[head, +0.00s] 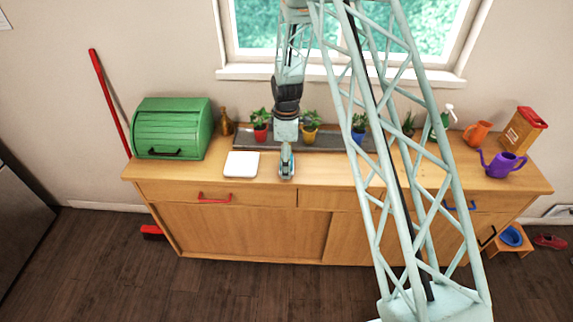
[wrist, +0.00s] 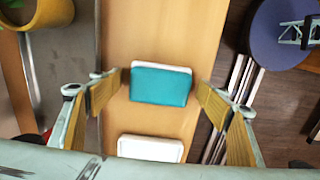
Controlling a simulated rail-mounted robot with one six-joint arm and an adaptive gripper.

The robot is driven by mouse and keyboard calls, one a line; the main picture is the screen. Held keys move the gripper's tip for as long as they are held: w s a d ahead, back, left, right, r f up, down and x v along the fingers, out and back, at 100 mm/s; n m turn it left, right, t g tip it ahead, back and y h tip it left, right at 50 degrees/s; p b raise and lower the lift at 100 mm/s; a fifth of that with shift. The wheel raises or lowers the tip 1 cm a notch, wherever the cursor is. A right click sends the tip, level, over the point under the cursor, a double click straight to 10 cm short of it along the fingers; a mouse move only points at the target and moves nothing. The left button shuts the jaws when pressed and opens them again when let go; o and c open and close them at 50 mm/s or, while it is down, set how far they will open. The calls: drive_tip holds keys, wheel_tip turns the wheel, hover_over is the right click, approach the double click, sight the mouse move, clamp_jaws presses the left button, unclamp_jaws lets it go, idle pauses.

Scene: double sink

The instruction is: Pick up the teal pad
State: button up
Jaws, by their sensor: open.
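The teal pad (wrist: 160,84) lies on the wooden counter in the wrist view, with a pale edge along its far side. It sits between the two spread fingers of my gripper (wrist: 163,88), which are open with tan inner pads and hold nothing. In the head view my gripper (head: 287,165) hangs low over the counter, right of a white square pad (head: 241,164). The teal pad cannot be made out in the head view. The white pad also shows in the wrist view (wrist: 150,148), near the bottom edge.
A green bread box (head: 172,127) stands at the counter's left end. Potted plants, one in a yellow pot (head: 310,133), line the dark strip behind. A purple watering can (head: 502,163) stands at the right end. A blue round thing (wrist: 285,35) shows in the wrist view.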

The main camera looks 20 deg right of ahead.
drive_tip(key=shift+c, duration=0.9)
drive_tip(key=c, duration=0.8)
drive_tip(key=shift+r, duration=0.1)
drive_tip(key=shift+r, duration=1.6)
drive_tip(key=s+a+r+b, duration=0.1)
drive_tip(key=s+a, duration=0.1)
drive_tip(key=s, duration=1.4)
drive_tip(key=shift+a+r+b, duration=0.2)
drive_tip(key=shift+r+b, duration=0.1)
drive_tip(key=shift+b, duration=0.1)
drive_tip(key=shift+o, duration=1.4)
drive_tip(key=shift+c, duration=0.9)
